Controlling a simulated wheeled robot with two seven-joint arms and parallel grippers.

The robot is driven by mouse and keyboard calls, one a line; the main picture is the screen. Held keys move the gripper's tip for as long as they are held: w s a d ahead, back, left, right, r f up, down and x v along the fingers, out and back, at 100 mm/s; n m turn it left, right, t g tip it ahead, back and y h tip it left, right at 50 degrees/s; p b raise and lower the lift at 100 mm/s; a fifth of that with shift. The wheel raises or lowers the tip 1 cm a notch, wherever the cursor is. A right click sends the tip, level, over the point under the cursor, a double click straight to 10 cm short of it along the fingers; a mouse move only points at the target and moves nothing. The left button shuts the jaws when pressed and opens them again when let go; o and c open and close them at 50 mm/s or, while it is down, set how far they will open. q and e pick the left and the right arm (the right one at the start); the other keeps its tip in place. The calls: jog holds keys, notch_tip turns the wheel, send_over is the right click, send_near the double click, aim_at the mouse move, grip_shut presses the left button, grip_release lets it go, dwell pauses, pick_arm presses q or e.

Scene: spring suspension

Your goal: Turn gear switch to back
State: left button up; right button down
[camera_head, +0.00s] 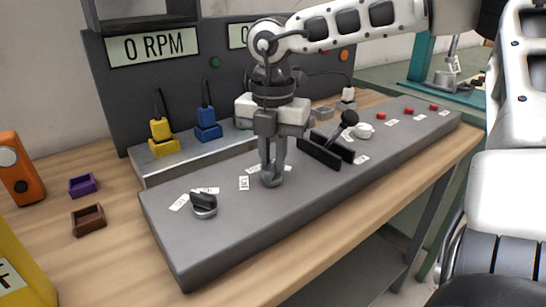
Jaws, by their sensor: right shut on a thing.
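A long grey control panel (226,240) lies on the wooden bench. My right gripper (272,172) points straight down over the panel, with its fingers shut on a small switch (271,182) that they mostly hide. My left gripper is not in view.
A black lever (346,124) in a slotted black guide stands close right of the gripper. A white round knob (364,131) and several red buttons (407,110) follow. Yellow (162,138) and blue plugs (206,123) stand behind. The panel's front left is clear.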

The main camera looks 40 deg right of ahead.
jog(key=shift+w+f+n+b, duration=0.1)
jog(key=shift+n+b, duration=0.6)
jog(key=shift+n, duration=0.4)
jog(key=n+b, duration=0.1)
jog(key=n, duration=0.3)
jog(key=shift+a+b, duration=0.2)
jog(key=shift+b, duration=0.1)
jog(key=n, duration=0.3)
jog(key=shift+w+a, duration=0.1)
jog(key=shift+n, duration=1)
jog(key=n, duration=0.6)
jog(key=shift+a, duration=0.25)
jog(key=n, duration=0.2)
jog(key=shift+a+n, duration=0.1)
jog(key=shift+n, duration=0.3)
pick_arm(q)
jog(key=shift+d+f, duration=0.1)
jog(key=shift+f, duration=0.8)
pick_arm(e)
jog(key=shift+n, duration=1.5)
jog(key=shift+a, duration=0.1)
